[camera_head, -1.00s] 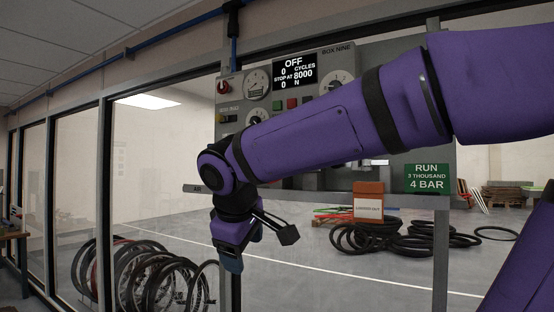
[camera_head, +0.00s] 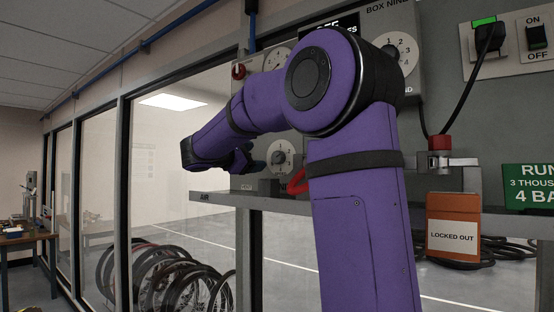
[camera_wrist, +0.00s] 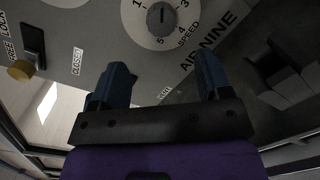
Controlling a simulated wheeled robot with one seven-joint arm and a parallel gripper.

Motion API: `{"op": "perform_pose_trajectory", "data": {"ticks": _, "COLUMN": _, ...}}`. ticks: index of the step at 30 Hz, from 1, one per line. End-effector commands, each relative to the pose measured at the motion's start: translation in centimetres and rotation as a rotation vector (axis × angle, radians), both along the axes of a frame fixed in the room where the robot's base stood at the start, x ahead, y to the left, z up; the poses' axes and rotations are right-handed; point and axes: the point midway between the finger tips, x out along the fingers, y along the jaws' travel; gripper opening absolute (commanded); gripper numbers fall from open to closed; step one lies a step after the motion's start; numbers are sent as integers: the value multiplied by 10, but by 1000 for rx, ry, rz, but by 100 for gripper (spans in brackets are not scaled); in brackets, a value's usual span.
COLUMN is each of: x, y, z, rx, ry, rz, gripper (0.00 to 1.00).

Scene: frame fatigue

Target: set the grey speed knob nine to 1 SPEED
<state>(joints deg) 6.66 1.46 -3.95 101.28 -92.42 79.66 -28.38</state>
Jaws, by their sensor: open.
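The grey speed knob (camera_wrist: 162,16) sits on a white dial marked SPEED at the top of the wrist view, partly cut off by the frame's edge. The numbers 1, 3, 4 and 5 show around it; its mark looks upright, between 1 and 3. A dial with a knob (camera_head: 283,156), probably the same one, shows in the head view just right of my gripper. My gripper (camera_wrist: 160,77) is open and empty, its two blue fingers pointing toward the panel below the dial. In the head view my gripper (camera_head: 250,160) is partly hidden by my wrist.
A lever with a brass-coloured knob (camera_wrist: 22,70) is left in the wrist view. In the head view, a grey rail (camera_head: 222,200) runs below the panel. A red padlock-like part (camera_head: 440,143) and an orange LOCKED OUT box (camera_head: 452,228) are at right.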

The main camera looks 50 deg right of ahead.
Motion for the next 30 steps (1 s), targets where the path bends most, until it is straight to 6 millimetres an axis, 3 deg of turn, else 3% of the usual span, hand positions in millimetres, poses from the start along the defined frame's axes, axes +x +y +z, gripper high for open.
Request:
{"op": "perform_pose_trajectory", "data": {"ticks": 9, "x": -1, "y": -57, "z": 0, "rx": 1, "ry": 0, "rz": -3, "gripper": 71}}
{"op": "perform_pose_trajectory", "data": {"ticks": 15, "x": -1, "y": -82, "z": -1, "rx": 2, "ry": 0, "rz": -2, "gripper": 71}}
{"op": "perform_pose_trajectory", "data": {"ticks": 29, "x": -1, "y": -93, "z": 0, "rx": 3, "ry": -1, "rz": 0, "gripper": 71}}
{"op": "perform_pose_trajectory", "data": {"ticks": 30, "x": -1, "y": -93, "z": -1, "rx": 3, "ry": -1, "rz": 0, "gripper": 62}}
